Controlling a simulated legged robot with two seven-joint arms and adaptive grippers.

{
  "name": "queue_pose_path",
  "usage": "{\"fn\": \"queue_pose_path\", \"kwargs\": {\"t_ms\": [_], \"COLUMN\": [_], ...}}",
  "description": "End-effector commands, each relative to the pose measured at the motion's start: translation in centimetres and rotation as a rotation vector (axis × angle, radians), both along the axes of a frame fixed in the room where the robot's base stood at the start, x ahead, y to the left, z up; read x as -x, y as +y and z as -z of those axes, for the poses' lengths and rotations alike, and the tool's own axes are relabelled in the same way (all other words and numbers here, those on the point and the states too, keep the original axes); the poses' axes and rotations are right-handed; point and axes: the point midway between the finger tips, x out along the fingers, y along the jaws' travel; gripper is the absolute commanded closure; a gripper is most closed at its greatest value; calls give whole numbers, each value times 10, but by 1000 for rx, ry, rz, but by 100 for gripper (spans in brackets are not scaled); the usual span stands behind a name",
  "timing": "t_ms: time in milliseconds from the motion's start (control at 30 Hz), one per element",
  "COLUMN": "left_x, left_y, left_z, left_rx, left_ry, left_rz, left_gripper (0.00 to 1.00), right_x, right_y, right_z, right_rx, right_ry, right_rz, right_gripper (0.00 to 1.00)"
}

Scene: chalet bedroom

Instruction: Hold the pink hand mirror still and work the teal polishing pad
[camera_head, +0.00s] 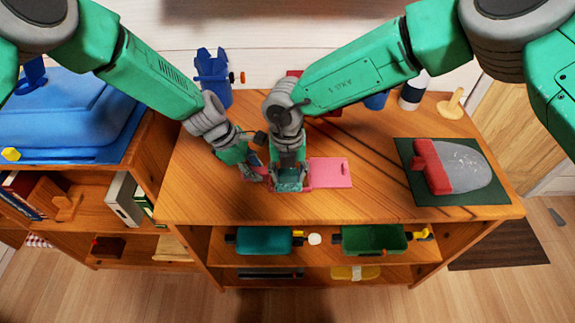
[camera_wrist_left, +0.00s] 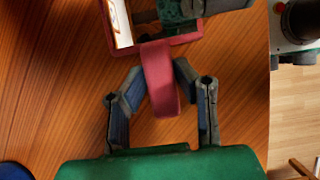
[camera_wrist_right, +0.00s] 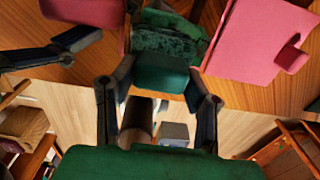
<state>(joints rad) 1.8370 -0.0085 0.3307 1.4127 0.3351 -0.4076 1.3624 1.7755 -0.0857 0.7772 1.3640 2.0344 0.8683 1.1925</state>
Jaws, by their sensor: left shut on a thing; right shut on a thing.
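The pink hand mirror lies on the wooden cabinet top. Its dark pink handle (camera_wrist_left: 160,85) and part of its frame (camera_wrist_left: 186,40) show in the left wrist view, with a strip of bright glass. My left gripper (camera_head: 260,173) is shut on the handle; its fingers (camera_wrist_left: 160,88) are on both sides. The teal polishing pad (camera_wrist_right: 160,73) has a mottled dark face and is between the fingers of my right gripper (camera_head: 289,180), shut on it. The pad is at the mirror's face; whether they touch is unclear. In the head view my right gripper hides most of the mirror.
A flat pink panel (camera_head: 332,172) with a notch lies right of the mirror. A red and grey object (camera_head: 455,168) rests on a dark green mat (camera_head: 477,198). A blue holder (camera_head: 213,78) and a bottle (camera_head: 413,90) stand behind.

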Motion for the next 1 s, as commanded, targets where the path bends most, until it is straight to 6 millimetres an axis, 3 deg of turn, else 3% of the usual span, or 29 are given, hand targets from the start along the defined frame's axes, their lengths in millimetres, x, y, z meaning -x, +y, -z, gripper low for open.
{"fn": "queue_pose_path", "kwargs": {"t_ms": [100,600,1000], "left_x": [0,0,0], "left_y": [0,0,0], "left_z": [-1,0,0], "left_rx": [1,0,1], "left_ry": [-1,0,1], "left_rz": [0,0,0], "left_gripper": [100,100,100], "right_x": [-2,-2,-2], "right_y": [-1,0,0], "right_z": [-25,-69,-81], "right_rx": [-1,-2,-1], "right_ry": [-5,-4,-3], "right_rz": [1,2,1], "right_gripper": [91,91,91]}}
